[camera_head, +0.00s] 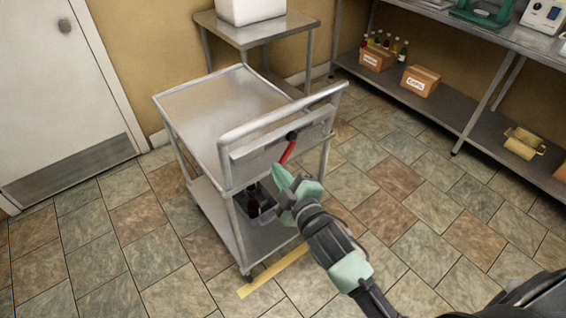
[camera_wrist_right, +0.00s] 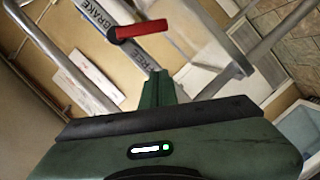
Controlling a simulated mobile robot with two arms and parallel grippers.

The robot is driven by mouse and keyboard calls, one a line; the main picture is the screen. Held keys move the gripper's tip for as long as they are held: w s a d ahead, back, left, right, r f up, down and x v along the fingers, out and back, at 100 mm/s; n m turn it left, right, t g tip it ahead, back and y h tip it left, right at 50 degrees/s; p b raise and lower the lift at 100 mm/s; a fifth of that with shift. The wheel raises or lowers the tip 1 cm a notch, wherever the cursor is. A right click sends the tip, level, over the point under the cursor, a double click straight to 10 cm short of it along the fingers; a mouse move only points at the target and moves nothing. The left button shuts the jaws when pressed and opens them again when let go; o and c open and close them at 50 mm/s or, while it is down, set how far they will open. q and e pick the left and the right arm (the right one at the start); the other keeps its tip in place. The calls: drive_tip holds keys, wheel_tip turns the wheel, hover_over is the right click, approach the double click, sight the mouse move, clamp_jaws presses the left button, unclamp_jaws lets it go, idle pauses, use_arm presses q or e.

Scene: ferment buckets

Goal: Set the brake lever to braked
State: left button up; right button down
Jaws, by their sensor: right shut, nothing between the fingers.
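The brake lever (camera_head: 288,152) is a red bar on a dark pivot, on the end panel under the cart's handle. In the head view it slants down and left from the pivot. The right wrist view shows the red lever (camera_wrist_right: 143,29) between the printed words "BRAKE" and, partly legible, "FREE". My right gripper (camera_head: 279,176) is shut and empty, its tip just below the lever and seemingly apart from it. Its closed fingers (camera_wrist_right: 157,86) show below the lever in the wrist view. My left gripper is not in view.
The steel cart (camera_head: 205,105) has an empty top and a dark container (camera_head: 254,203) on its lower shelf. A yellow strip (camera_head: 272,272) lies on the floor beside it. A side table (camera_head: 255,32) stands behind; shelving with boxes (camera_head: 420,80) is at right. Tiled floor between is clear.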

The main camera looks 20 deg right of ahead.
sight(283, 165)
drive_tip(key=shift+w+d+f+p, duration=0.1)
drive_tip(key=shift+w+d+f, duration=0.35)
drive_tip(key=shift+w, duration=0.35)
drive_tip(key=shift+w+d+f+p, duration=0.1)
drive_tip(key=shift+w+d+f, duration=0.35)
drive_tip(key=shift+w, duration=0.4)
drive_tip(key=shift+w+d+f+p, duration=0.1)
drive_tip(key=shift+w+d+f, duration=0.25)
drive_tip(key=shift+w+f, duration=0.35)
